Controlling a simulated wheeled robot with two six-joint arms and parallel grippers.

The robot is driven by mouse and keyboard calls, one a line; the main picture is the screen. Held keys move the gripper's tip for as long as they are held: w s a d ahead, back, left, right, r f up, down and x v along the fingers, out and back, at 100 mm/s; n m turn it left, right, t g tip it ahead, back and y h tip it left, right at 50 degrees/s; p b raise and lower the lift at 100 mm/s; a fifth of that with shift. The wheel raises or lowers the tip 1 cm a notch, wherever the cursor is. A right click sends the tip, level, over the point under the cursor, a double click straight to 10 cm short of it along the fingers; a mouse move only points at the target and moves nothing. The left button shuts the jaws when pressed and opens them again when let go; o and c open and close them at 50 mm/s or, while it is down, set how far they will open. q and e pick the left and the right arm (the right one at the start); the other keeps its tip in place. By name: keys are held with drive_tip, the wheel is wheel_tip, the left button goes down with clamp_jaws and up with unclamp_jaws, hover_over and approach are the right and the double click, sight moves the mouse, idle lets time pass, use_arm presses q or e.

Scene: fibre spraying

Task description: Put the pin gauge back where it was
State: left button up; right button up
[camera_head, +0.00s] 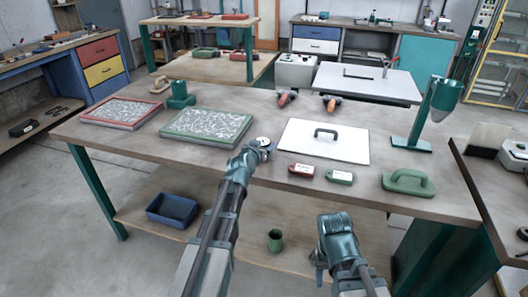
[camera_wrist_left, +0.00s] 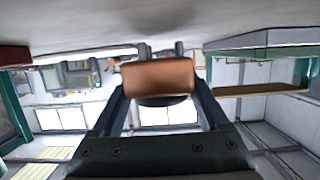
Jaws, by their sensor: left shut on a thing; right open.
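My left gripper (camera_head: 264,147) is shut on the pin gauge, near the table's front between the green-framed tray and the white board. In the head view the pin gauge (camera_head: 264,141) shows as a small pale round face at the fingertips. In the left wrist view its copper-coloured body (camera_wrist_left: 158,76) lies across between the two fingers, with grey prongs beyond it. I cannot tell whether it touches the table. My right gripper (camera_head: 319,262) is low in front of the table, apart from everything on it; it is open and its fingers are mostly hidden.
The table (camera_head: 240,95) holds a red-framed tray (camera_head: 120,124), a green-framed tray (camera_head: 246,119), a white board (camera_head: 300,150) with a dark handle, red (camera_head: 302,171) and green (camera_head: 340,177) labelled blocks, a green float (camera_head: 408,183) and a green stand (camera_head: 410,144). Two orange-handled tools (camera_head: 286,98) lie behind the board.

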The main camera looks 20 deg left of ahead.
use_arm(q)
drive_tip(key=shift+f, duration=0.45)
drive_tip(key=shift+r, duration=0.15)
use_arm(e)
drive_tip(key=shift+f, duration=0.3)
use_arm(q)
drive_tip(key=shift+f, duration=0.2)
drive_tip(key=o, duration=1.5)
use_arm(e)
drive_tip(key=shift+f, duration=0.15)
use_arm(q)
drive_tip(key=shift+r, duration=0.1)
drive_tip(key=shift+r, duration=0.25)
drive_tip(key=p+v, duration=0.3)
drive_tip(key=v, duration=0.9)
drive_tip(key=shift+f+p, duration=0.1)
drive_tip(key=shift+p, duration=0.25)
use_arm(e)
wheel_tip(320, 180, up, 4)
drive_tip(key=shift+f, duration=0.1)
